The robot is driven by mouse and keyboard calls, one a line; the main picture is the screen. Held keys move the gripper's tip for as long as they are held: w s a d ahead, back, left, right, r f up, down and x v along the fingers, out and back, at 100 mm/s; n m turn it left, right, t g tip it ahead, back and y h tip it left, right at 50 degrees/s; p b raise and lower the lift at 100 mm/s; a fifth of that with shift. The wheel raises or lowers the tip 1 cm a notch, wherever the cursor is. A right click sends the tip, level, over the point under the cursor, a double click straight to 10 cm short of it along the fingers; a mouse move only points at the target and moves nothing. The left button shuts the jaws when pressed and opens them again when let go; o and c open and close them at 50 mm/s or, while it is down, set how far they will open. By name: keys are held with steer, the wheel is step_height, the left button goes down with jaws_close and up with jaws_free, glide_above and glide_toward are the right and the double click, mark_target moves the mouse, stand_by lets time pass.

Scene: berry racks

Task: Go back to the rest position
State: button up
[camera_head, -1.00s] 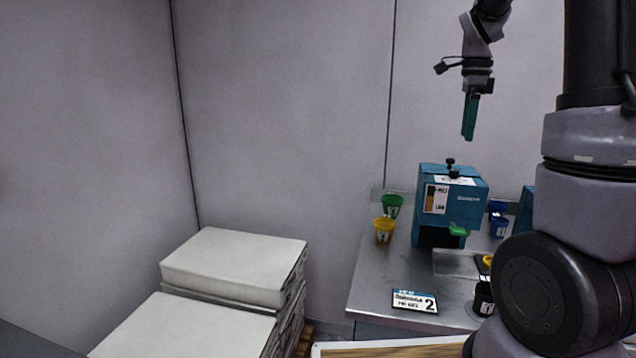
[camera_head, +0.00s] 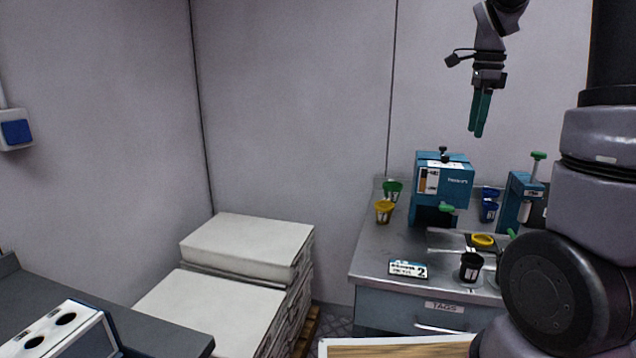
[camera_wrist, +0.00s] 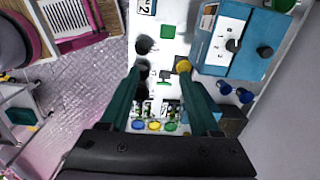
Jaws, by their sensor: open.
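My gripper (camera_head: 479,112) hangs from my raised arm with its teal fingers pointing down, well above the metal bench (camera_head: 372,268). In the wrist view my gripper (camera_wrist: 160,82) has its two teal fingers apart with nothing held between them. The blue machine (camera_head: 443,190) on the bench is below and left of the fingers in the head view. It also shows in the wrist view at the upper right (camera_wrist: 232,42). My gripper touches nothing.
Green (camera_head: 392,189), yellow (camera_head: 384,211), blue (camera_head: 489,210) and black (camera_head: 471,266) cups stand on the bench. A second blue device (camera_head: 520,200) is at the right. White stacked slabs (camera_head: 247,247) sit left of the bench. A dark counter (camera_head: 165,325) is at lower left.

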steer(key=s+a+r+n+t+y, duration=0.1)
steer(key=s+a+n+t, duration=0.2)
steer(key=s+a+n, duration=0.3)
steer(key=s+a+r+n+t, duration=0.2)
steer(key=s+a+n, duration=0.4)
steer(key=s+n, duration=0.4)
steer(key=s+t, duration=0.1)
steer(key=s, duration=0.2)
steer(key=shift+a+r+n+t+y, duration=0.3)
steer(key=shift+n+y, duration=0.1)
